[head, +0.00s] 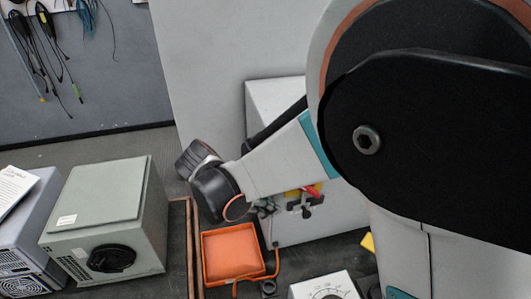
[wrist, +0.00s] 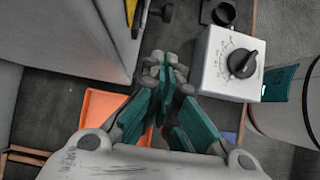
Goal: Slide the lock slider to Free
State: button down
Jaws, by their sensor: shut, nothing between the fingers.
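The grey cabinet (head: 330,222) stands in the middle of the head view. Its front carries small yellow, red and black fittings (head: 304,196), partly behind my arm. I cannot tell which of these is the lock slider, nor its position. In the wrist view the cabinet (wrist: 75,50) fills the upper left, with a yellow and black fitting (wrist: 134,18) at its edge. My gripper (wrist: 165,66) is shut and empty, its teal fingers together. It appears over the dark bench, to the right of the cabinet in the wrist view, apart from the fitting.
An orange tray (head: 232,230) lies before the cabinet and shows beneath my gripper in the wrist view (wrist: 97,104). A white dial box (wrist: 229,62) stands right of my gripper. A grey-green box with a black knob (head: 104,215) stands at left. Tools (head: 48,50) hang behind.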

aim_at(305, 213)
jog(key=w+d+f+b, duration=0.1)
jog(key=d+f+b, duration=0.1)
jog(key=d+f, duration=0.2)
jog(key=shift+w+d, duration=0.4)
jog(key=shift+d, duration=0.6)
jog(key=shift+w+d, duration=0.25)
jog(key=shift+d, duration=0.65)
jog(key=shift+w+d, duration=0.25)
jog(key=shift+d, duration=0.65)
jog(key=shift+a, duration=0.1)
